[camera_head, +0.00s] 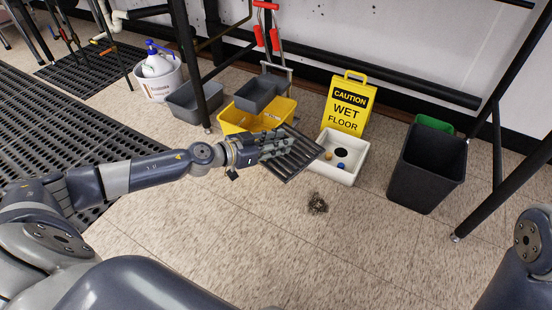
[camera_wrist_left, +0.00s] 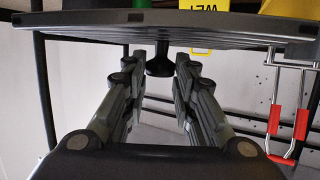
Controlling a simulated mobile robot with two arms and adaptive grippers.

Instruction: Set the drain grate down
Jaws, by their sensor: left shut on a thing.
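The drain grate (camera_head: 294,154) is a dark slatted square plate. My left gripper (camera_head: 274,145) is shut on it and holds it above the floor, tilted in the head view, just left of a white floor basin (camera_head: 331,171). In the left wrist view the grate (camera_wrist_left: 110,22) spans the top as a dark slab, with a dark knob-like part between the fingers (camera_wrist_left: 158,75). The basin has a dark round drain hole (camera_head: 341,152), with a blue ball (camera_head: 340,166) and a small orange-brown item (camera_head: 328,155) inside. My right gripper is not in view.
A clump of dark debris (camera_head: 317,203) lies on the floor before the basin. A yellow wet-floor sign (camera_head: 347,104) stands behind it, a yellow bucket (camera_head: 233,121) behind the grate, a black bin (camera_head: 427,170) to the right. The front floor is clear.

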